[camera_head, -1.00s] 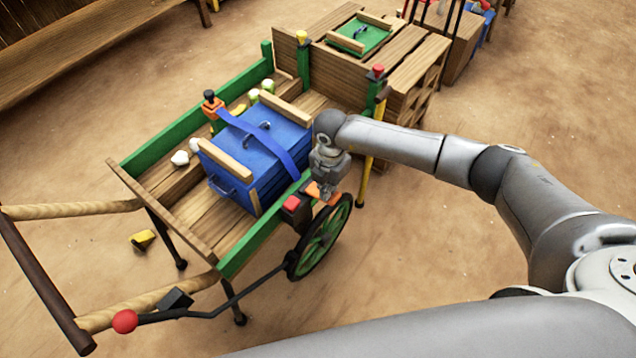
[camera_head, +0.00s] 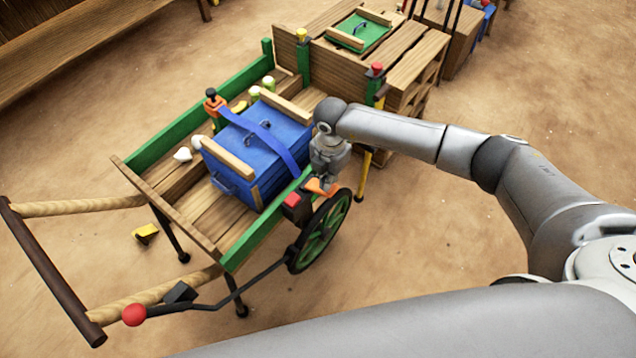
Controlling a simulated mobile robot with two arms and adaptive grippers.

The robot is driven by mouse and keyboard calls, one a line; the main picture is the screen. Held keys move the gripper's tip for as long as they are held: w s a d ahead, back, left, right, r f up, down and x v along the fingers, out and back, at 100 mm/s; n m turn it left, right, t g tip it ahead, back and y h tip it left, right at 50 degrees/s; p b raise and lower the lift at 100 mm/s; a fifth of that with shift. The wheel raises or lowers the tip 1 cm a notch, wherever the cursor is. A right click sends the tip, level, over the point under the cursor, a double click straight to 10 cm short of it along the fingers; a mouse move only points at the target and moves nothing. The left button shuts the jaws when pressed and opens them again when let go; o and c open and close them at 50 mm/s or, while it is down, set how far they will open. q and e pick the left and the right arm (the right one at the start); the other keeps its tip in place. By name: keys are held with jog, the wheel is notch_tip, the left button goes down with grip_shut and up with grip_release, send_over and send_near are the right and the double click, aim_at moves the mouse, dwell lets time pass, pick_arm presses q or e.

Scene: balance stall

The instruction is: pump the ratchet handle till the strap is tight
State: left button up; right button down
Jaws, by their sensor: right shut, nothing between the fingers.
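A blue strap (camera_head: 268,143) runs across the blue chest (camera_head: 232,163) on the cart, from an orange and black fitting (camera_head: 214,104) on the far rail toward the near rail. At the near rail an orange piece (camera_head: 318,187), which looks like the ratchet handle, shows below my right gripper (camera_head: 326,178). The gripper is shut and empty, pointing down just above or against this piece; I cannot tell if they touch. The gripper hides part of the near ratchet and the strap's near end. My left gripper is not in view.
A red-topped block (camera_head: 292,201) sits beside the orange piece, above the green wheel (camera_head: 322,235). A black lever with a red knob (camera_head: 134,315) reaches to the front left. A wooden crate (camera_head: 330,62) stands behind the cart (camera_head: 245,245). The ground at right is open.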

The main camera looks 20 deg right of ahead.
jog(key=shift+r, duration=0.15)
notch_tip(320, 180, up, 5)
jog(key=p, duration=0.4)
